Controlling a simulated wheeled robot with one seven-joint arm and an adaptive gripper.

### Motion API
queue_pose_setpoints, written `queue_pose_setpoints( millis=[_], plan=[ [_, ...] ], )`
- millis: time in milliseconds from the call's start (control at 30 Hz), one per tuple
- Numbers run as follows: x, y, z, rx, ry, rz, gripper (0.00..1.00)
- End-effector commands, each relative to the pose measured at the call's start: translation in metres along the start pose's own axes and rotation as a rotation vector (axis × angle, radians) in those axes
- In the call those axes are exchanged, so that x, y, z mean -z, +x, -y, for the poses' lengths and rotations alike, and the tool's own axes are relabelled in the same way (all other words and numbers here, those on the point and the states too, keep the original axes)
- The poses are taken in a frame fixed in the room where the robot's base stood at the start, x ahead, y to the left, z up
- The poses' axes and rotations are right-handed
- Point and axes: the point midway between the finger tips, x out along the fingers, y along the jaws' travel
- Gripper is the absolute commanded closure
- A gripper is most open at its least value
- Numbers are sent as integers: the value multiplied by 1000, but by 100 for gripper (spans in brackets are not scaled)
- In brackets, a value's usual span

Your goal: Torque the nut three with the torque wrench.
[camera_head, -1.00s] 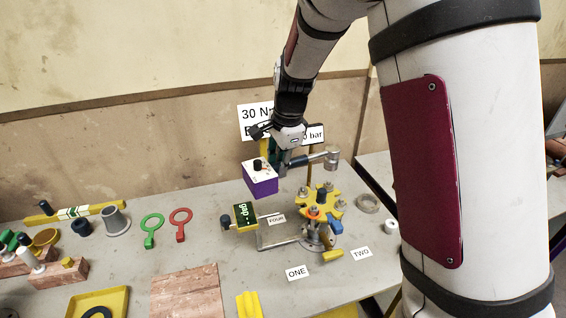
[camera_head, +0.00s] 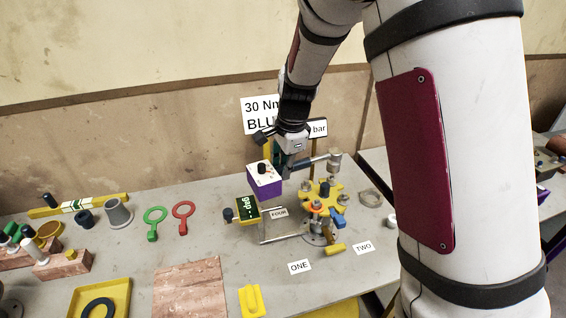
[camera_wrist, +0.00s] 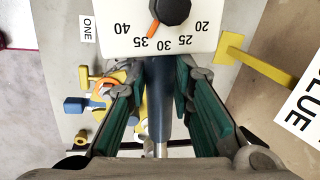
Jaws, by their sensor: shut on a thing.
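My gripper (camera_head: 284,160) is shut on the dark blue handle (camera_wrist: 159,100) of the torque wrench, with green fingers on both sides. The wrench's purple box with a white dial face (camera_head: 264,174) hangs at the left; in the wrist view its orange pointer lies near 30 and 35. The grey wrench head (camera_head: 334,160) extends right, above the yellow flange (camera_head: 331,197) on its stand. Nuts stand around the flange; one at the front has an orange part (camera_head: 316,205). Labels ONE (camera_head: 299,267), TWO (camera_head: 363,248) and FOUR (camera_head: 279,213) show.
A gap gauge (camera_head: 246,209) stands left of the flange. A sign reading 30 Nm (camera_head: 259,106) stands behind my gripper. Green (camera_head: 154,222) and red (camera_head: 183,216) ring tools lie to the left. The table between them and the gauge is clear.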

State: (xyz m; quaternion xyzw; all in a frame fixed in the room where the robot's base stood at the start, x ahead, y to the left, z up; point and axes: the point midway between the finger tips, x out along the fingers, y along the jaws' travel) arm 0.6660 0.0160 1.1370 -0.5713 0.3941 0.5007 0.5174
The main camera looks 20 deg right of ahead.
Motion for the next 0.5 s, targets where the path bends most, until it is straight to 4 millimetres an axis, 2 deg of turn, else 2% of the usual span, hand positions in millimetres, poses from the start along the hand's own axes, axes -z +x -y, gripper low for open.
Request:
queue_pose_setpoints(
  millis=[500],
  plan=[
    [1, 22, -4, 0, 1, 0, 100]
  ],
)
